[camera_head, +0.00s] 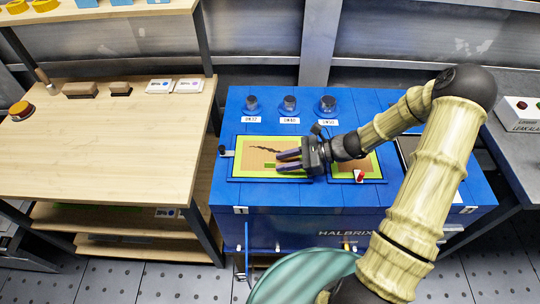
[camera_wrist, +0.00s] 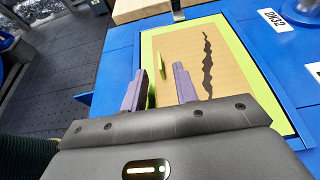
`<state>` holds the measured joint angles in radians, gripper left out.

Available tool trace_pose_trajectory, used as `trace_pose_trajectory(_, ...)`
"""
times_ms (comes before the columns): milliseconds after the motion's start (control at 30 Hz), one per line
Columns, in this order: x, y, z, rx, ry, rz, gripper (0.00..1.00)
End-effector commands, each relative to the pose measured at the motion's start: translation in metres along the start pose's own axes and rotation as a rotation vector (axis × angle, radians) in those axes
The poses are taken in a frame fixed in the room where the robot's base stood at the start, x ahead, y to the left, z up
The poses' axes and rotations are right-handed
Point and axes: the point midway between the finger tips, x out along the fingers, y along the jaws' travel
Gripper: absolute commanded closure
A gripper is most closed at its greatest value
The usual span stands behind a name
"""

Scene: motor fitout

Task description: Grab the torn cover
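The torn cover (camera_head: 249,160) is a tan panel with a jagged dark tear and a yellow-green border, lying on top of the blue machine. It also shows in the wrist view (camera_wrist: 180,48), with the tear running down its right part. A small green tab (camera_head: 270,166) stands on the cover near its front edge; it shows in the wrist view (camera_wrist: 161,72) too. My gripper (camera_head: 279,161) reaches over the cover from the right. Its two fingers (camera_wrist: 159,80) are apart, with the green tab in line with the gap between them. I cannot tell whether they touch it.
The blue machine (camera_head: 300,196) has several dark knobs along its back, labelled. A second green-bordered panel (camera_head: 366,166) with a red part (camera_head: 360,177) lies right of the cover. A wooden bench (camera_head: 110,125) stands left, mostly clear. A grey table (camera_head: 520,160) stands right.

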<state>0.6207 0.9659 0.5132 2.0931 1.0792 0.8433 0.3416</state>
Motion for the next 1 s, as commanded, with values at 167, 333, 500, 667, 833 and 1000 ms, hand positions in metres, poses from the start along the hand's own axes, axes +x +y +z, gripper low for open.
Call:
trace_pose_trajectory(167, 0.026, 0.0, 0.005, 0.0, -0.003, 0.006, 0.71)
trace_pose_trajectory(333, 0.046, -0.001, 0.004, 0.0, -0.002, 0.003, 0.71)
trace_pose_trajectory(500, 0.048, -0.001, 0.004, -0.001, -0.001, 0.001, 0.71)
trace_pose_trajectory(667, 0.048, -0.001, 0.004, -0.001, -0.001, 0.002, 0.71)
trace_pose_trajectory(833, 0.047, -0.001, 0.004, 0.0, -0.001, 0.001, 0.71)
trace_pose_trajectory(1000, 0.047, -0.001, 0.004, 0.0, -0.001, 0.001, 0.9)
